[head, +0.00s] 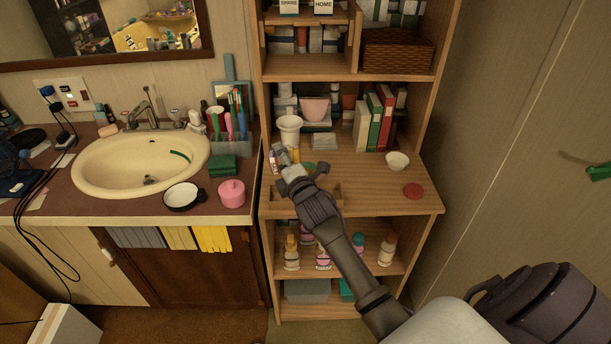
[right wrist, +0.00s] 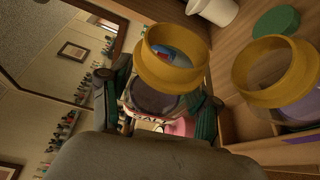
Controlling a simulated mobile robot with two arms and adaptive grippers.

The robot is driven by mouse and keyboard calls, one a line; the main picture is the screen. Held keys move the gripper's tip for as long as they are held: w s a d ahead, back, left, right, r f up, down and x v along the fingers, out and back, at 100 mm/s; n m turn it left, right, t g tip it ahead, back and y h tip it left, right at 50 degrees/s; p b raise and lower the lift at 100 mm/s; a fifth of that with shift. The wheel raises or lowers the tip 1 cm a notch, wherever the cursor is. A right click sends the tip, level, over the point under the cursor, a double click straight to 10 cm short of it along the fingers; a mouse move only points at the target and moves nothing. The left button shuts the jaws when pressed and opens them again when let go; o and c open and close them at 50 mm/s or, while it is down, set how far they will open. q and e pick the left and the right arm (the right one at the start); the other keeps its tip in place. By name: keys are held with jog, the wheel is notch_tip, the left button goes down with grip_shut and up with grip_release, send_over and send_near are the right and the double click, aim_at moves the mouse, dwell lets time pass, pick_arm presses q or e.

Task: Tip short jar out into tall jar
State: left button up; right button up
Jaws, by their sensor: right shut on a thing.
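In the right wrist view, my right gripper (right wrist: 163,105) is shut on a jar with a wide yellow rim (right wrist: 170,80). Its mouth is open, and something blue and red shows through it. I take it to be the short jar. A second open jar with a yellow rim (right wrist: 262,100) stands close beside it, apart from it, on the wooden shelf. It looks like the tall jar; its lower part is mostly hidden. In the head view, my right gripper (head: 288,170) is over the shelf's left front, and the jars there are small and partly covered. My left gripper is not in view.
A green lid (right wrist: 276,22) lies behind the standing jar. A white vase (head: 289,131) stands behind the gripper. A white bowl (head: 397,161) and red disc (head: 413,191) are on the shelf's right. The shelf's middle is mostly clear. A sink counter (head: 110,205) is at left.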

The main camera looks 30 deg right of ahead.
jog(key=shift+d+f+m+t+b, duration=0.1)
jog(key=shift+f+m+t+b, duration=0.35)
jog(key=shift+m+b, duration=0.3)
jog(key=shift+s+d+r+m+t+b, duration=0.15)
jog(key=shift+r+m+t+b, duration=0.15)
jog(key=shift+m, duration=0.4)
jog(key=shift+s+d+r+m+t+b, duration=0.15)
jog(key=shift+r+m+b, duration=0.15)
jog(key=shift+m, duration=0.35)
dwell(1.3)
jog(key=shift+s+d+r+m+t+h+b, duration=0.1)
jog(key=shift+d+r+m+t+h+b, duration=0.15)
jog(key=shift+m, duration=0.35)
jog(key=shift+s+d+r+m+t+h+b, duration=0.15)
jog(key=shift+m+b, duration=0.15)
jog(key=shift+m, duration=0.3)
dwell(1.6)
